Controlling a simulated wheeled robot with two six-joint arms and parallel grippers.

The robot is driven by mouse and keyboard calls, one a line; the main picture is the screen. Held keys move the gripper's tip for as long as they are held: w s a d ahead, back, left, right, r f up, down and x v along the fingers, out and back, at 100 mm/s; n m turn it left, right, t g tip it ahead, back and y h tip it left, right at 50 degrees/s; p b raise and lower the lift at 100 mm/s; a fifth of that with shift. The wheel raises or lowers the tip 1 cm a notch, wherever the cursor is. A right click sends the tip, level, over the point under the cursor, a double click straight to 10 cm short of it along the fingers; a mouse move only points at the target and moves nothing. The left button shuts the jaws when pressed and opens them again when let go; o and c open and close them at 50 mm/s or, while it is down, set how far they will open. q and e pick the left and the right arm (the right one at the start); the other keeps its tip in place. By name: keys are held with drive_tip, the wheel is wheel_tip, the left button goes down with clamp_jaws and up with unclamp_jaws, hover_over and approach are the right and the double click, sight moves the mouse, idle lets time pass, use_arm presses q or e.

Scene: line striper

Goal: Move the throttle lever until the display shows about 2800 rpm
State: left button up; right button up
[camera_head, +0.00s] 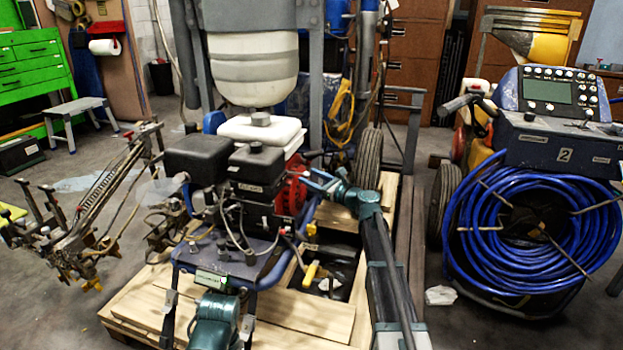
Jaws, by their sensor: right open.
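The line striper's black engine (258,185) with its red side housing (292,185) stands at the middle of the view. A small display box with a greenish face (211,279) sits low on the striper's front frame; its reading is too small to make out. A yellow-handled lever (310,273) is right of the frame; I cannot tell whether it is the throttle lever. My right gripper (312,182) is open, with its tips pointing left beside the red housing. Whether it touches anything is unclear. I do not see my left gripper's fingers.
The striper stands on a wooden pallet (325,315). A blue hose coil (535,235) on a second machine fills the right side. A tracked metal attachment (95,205) is at the left. A grey step stool (75,110) stands behind it. Some floor is clear at the left.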

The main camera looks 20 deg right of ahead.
drive_tip(key=v, duration=1.3)
drive_tip(key=shift+s, duration=0.3)
drive_tip(key=shift+d, duration=0.15)
drive_tip(key=s+a+f+n+g+p, duration=0.35)
drive_tip(key=s+a+n, duration=0.2)
drive_tip(key=a, duration=0.35)
drive_tip(key=s+a+f+n+g+p, duration=0.2)
drive_tip(key=s+a+n+g, duration=0.3)
drive_tip(key=a+n, duration=0.3)
drive_tip(key=s+a+f+n+g+p, duration=0.25)
drive_tip(key=s+a+n+g, duration=0.2)
drive_tip(key=a, duration=0.55)
drive_tip(key=s+a+n+g+h+p, duration=0.1)
drive_tip(key=s+n+g+h+p, duration=0.3)
drive_tip(key=s+n+h, duration=0.9)
drive_tip(key=s+r+y+p, duration=0.1)
drive_tip(key=s+r+p, duration=0.1)
drive_tip(key=r+p, duration=1.6)
drive_tip(key=s+r+n+t+y+p, duration=0.1)
drive_tip(key=s+r+y+p, duration=0.1)
drive_tip(key=r+p, duration=1.7)
drive_tip(key=shift+p, duration=1.05)
drive_tip(key=shift+d, duration=0.15)
